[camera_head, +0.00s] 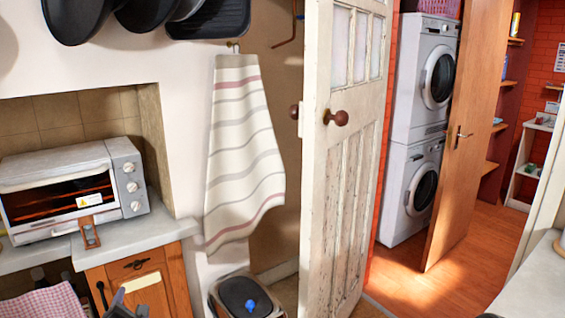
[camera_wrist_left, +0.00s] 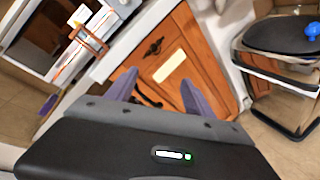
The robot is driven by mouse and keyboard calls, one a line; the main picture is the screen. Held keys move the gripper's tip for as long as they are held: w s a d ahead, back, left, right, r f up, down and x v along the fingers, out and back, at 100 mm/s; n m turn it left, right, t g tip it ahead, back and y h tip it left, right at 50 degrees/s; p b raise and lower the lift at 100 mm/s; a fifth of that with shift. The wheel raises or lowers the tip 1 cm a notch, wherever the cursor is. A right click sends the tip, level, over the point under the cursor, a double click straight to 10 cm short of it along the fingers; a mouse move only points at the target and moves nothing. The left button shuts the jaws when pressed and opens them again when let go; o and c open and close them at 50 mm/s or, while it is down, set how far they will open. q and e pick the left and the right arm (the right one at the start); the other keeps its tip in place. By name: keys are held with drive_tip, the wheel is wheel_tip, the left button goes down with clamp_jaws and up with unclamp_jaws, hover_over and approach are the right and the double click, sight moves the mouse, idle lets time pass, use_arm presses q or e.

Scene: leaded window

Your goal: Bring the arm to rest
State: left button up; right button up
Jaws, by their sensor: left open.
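My left gripper (camera_head: 130,303) shows at the bottom edge of the head view, low in front of the wooden cabinet (camera_head: 150,285). In the left wrist view my left gripper (camera_wrist_left: 159,82) has its two fingers apart with nothing between them. Beyond the fingers is the orange-brown cabinet front (camera_wrist_left: 176,55) with a dark handle and a cream label. The left gripper touches nothing that I can see. Most of my left arm is hidden below the head view. My right gripper is in neither view.
A toaster oven (camera_head: 70,190) and a small wooden-framed item (camera_head: 90,232) stand on the counter (camera_head: 140,232). A bin (camera_head: 240,292) with a blue object (camera_head: 250,304) on its lid stands right of the cabinet. A striped towel (camera_head: 240,150) hangs above. A white door (camera_head: 340,190) stands open.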

use_arm(q)
drive_tip(key=s+d+f+m+g+h, duration=0.2)
drive_tip(key=s+d+f+m+h, duration=0.25)
drive_tip(key=d+f+m, duration=0.4)
drive_tip(key=s+d+f+m+g+h, duration=0.3)
drive_tip(key=s+d+f+m, duration=0.25)
drive_tip(key=d+f, duration=0.5)
drive_tip(key=s+d+f+m+g, duration=0.2)
drive_tip(key=s+d+f+m, duration=0.1)
drive_tip(key=s, duration=0.5)
drive_tip(key=s+d+f+m+g+h, duration=0.1)
drive_tip(key=s+d+f+m+g, duration=0.2)
drive_tip(key=s+d+m, duration=0.3)
drive_tip(key=s+d+f+m+g+h, duration=0.1)
drive_tip(key=s+d+f+m+g, duration=0.2)
drive_tip(key=s, duration=0.8)
drive_tip(key=d+m, duration=0.2)
drive_tip(key=shift+s+d+f+p, duration=0.3)
drive_tip(key=shift+f+p, duration=0.05)
